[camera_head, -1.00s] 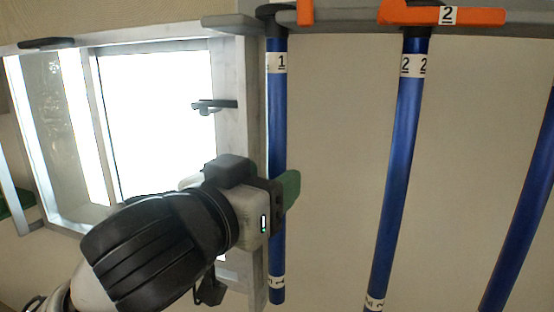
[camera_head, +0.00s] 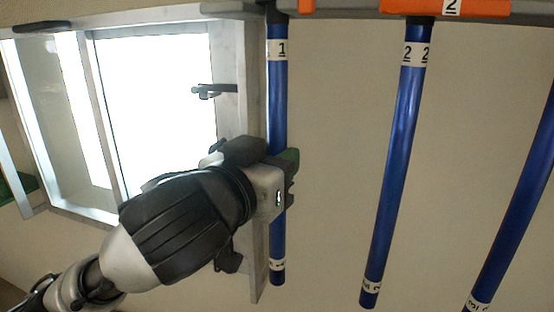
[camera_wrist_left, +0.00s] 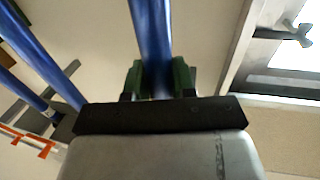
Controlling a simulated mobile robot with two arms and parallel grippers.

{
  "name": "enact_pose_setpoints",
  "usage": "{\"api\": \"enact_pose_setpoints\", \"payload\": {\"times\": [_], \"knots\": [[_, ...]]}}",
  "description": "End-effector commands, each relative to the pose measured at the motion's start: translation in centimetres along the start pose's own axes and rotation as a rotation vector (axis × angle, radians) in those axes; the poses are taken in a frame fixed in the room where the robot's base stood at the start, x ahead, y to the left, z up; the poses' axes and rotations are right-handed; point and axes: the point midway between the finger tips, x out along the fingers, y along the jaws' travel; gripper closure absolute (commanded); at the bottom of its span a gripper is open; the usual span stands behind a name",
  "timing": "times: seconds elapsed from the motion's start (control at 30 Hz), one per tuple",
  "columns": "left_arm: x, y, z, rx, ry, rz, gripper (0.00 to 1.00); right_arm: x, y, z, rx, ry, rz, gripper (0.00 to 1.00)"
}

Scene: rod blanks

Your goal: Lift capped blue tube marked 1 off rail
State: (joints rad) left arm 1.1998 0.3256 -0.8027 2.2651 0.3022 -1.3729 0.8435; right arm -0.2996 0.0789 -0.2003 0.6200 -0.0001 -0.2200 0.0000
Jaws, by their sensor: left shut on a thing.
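The blue tube marked 1 (camera_head: 277,105) hangs upright from the rail (camera_head: 340,8) at the top of the head view, with a white "1" label near its top and another band near its bottom. My left gripper (camera_head: 288,172) is shut on its lower-middle part. In the left wrist view the tube (camera_wrist_left: 151,40) runs between the green finger pads (camera_wrist_left: 157,78). The tube's top end is at the upper frame edge, so I cannot tell whether it touches the rail. My right gripper is not in view.
A blue tube marked 2 (camera_head: 400,150) hangs to the right, with another blue tube (camera_head: 515,215) beyond it. Orange pieces (camera_head: 445,7) sit on the rail. A bright window with a pale frame (camera_head: 228,60) stands close behind my left arm.

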Motion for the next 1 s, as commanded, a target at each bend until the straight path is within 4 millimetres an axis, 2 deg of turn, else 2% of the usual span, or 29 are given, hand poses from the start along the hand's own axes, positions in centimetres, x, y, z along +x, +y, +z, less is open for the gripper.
{"api": "enact_pose_setpoints", "payload": {"times": [0.17,0.3,0.67,1.0], "knots": [[-0.1,0.0,-0.1,0.0,0.002,-0.001,0.99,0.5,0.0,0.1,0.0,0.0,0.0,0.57],[-0.5,0.2,-0.7,-0.001,0.004,0.002,0.99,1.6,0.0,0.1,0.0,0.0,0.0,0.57],[-0.5,0.2,-7.2,-0.001,0.004,0.002,0.99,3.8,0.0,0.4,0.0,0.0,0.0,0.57],[-7.7,1.9,-6.7,0.003,0.007,0.004,0.99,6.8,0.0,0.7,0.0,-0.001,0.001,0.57]]}}
